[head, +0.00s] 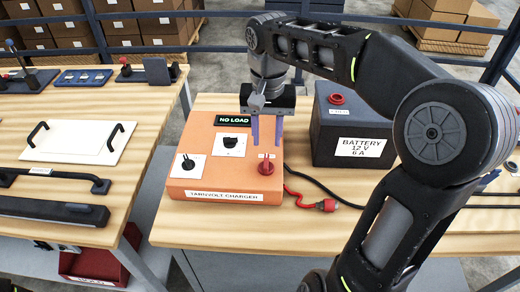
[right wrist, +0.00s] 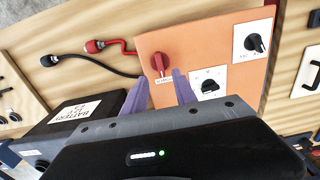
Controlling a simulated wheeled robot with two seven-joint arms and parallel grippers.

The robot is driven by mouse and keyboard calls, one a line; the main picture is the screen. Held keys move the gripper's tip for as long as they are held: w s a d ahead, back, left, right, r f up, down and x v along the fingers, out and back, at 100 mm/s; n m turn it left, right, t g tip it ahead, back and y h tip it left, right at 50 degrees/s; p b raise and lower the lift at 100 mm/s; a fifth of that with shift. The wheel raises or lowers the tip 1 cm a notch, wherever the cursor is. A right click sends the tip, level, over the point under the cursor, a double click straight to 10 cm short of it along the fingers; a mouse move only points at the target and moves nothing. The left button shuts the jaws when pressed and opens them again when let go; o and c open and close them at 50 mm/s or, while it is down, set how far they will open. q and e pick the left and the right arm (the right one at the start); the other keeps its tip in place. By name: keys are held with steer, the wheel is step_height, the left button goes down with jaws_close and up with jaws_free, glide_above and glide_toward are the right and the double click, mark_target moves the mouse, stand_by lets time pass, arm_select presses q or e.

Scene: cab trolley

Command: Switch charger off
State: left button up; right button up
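The orange charger (head: 225,180), labelled "TARN/VOLT CHARGER", sits on the wooden table, its display (head: 233,120) reading "NO LOAD". A red knob (head: 266,166) is at the right of its top face; it also shows in the right wrist view (right wrist: 160,64). Two black knobs (head: 188,162) (head: 231,142) on white plates are on the same face. My right gripper (head: 267,142) points down over the charger, purple fingers apart and empty. In the right wrist view (right wrist: 160,78) the red knob shows between and beyond the fingertips, apparently untouched. My left gripper is not seen.
A dark battery (head: 345,130) with a red terminal cap stands right of the charger. A red clamp (head: 327,205) and a black cable lie on the table beside them. A second table on the left carries a white panel (head: 78,142) and several handles.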

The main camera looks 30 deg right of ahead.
mark_target(266, 161)
steer(key=shift+f+p, duration=0.35)
steer(key=shift+f, duration=3.55)
steer(key=shift+c, duration=0.2)
jaws_close()
